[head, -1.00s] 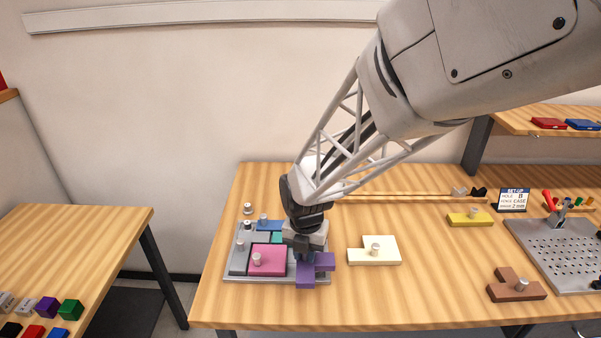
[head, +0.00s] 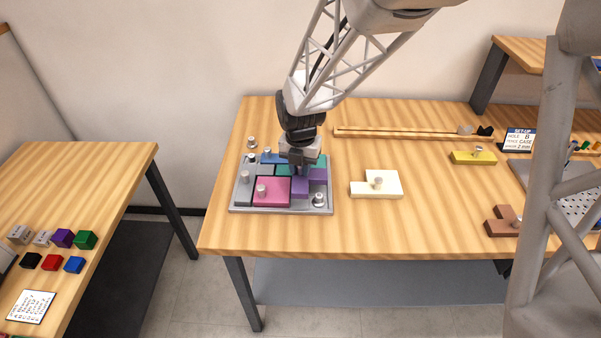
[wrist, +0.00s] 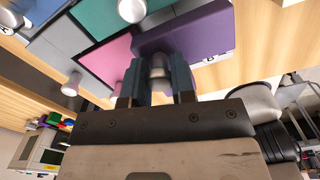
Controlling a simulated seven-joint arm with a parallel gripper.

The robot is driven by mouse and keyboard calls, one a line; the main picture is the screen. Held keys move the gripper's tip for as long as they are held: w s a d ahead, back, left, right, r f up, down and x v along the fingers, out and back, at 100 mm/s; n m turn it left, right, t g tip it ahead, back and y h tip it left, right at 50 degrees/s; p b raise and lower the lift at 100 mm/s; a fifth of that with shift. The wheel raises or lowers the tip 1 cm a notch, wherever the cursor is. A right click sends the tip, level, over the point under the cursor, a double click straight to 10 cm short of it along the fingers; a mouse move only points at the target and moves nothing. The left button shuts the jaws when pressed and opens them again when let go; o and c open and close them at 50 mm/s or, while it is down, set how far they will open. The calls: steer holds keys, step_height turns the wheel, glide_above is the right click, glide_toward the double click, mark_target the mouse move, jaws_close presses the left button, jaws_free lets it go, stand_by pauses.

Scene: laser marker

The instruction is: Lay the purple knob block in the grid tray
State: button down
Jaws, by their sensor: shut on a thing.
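The purple knob block (head: 317,176) is at the right side of the grid tray (head: 240,208), beside the pink block (head: 272,192). My gripper (head: 300,166) points down over the tray and is shut on the block's metal knob, which shows between the fingers in the wrist view (wrist: 158,72). The purple block (wrist: 190,38) lies close against the pink block (wrist: 108,62) there. I cannot tell whether it is fully seated or slightly above the tray floor. Grey, blue and teal (head: 288,169) blocks also lie in the tray.
A yellow block (head: 474,157) and a brown block (head: 500,222) lie farther right. A loose metal knob piece (head: 252,142) stands behind the tray. The front of the table is clear.

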mark_target(301, 174)
steer(key=shift+f, duration=1.75)
steer(key=shift+f, duration=0.15)
steer(key=c, duration=1)
jaws_free()
steer(key=shift+o, duration=0.2)
step_height(301, 174, up, 12)
steer(key=shift+r, duration=0.15)
